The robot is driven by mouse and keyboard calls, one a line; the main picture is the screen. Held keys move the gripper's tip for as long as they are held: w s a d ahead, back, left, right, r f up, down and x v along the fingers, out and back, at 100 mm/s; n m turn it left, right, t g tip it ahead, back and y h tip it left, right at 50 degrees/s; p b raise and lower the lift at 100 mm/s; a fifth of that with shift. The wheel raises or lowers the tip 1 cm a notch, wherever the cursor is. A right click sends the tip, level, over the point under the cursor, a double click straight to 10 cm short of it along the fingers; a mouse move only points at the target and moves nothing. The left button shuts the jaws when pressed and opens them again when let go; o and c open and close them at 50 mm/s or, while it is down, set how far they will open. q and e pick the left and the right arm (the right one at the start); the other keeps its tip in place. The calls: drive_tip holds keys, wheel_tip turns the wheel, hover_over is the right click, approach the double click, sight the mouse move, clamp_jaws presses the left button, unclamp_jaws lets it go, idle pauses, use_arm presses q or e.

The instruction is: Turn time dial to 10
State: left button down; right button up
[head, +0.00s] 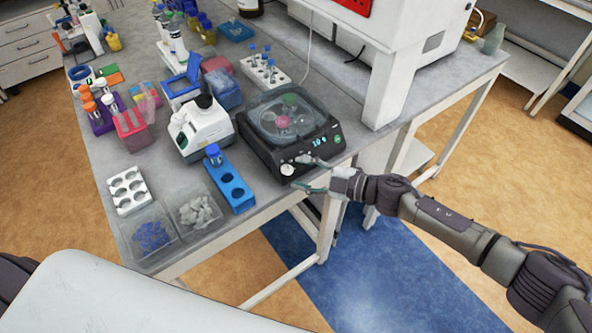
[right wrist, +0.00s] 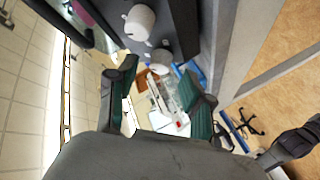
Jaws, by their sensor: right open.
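A black lab device (head: 262,145) with a clear round lid stands at the table's front edge. Its front panel has a small lit display (head: 319,141), with digits too small to read surely. A white dial (head: 287,169) sits at the panel's lower left. My right gripper (head: 308,174) is open in front of the panel.
A large white machine (head: 390,70) stands to the right. The floor before the table is clear.

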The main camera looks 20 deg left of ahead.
drive_tip(key=v, duration=0.9)
drive_tip(key=shift+d, duration=0.4)
drive_tip(key=shift+s, duration=0.1)
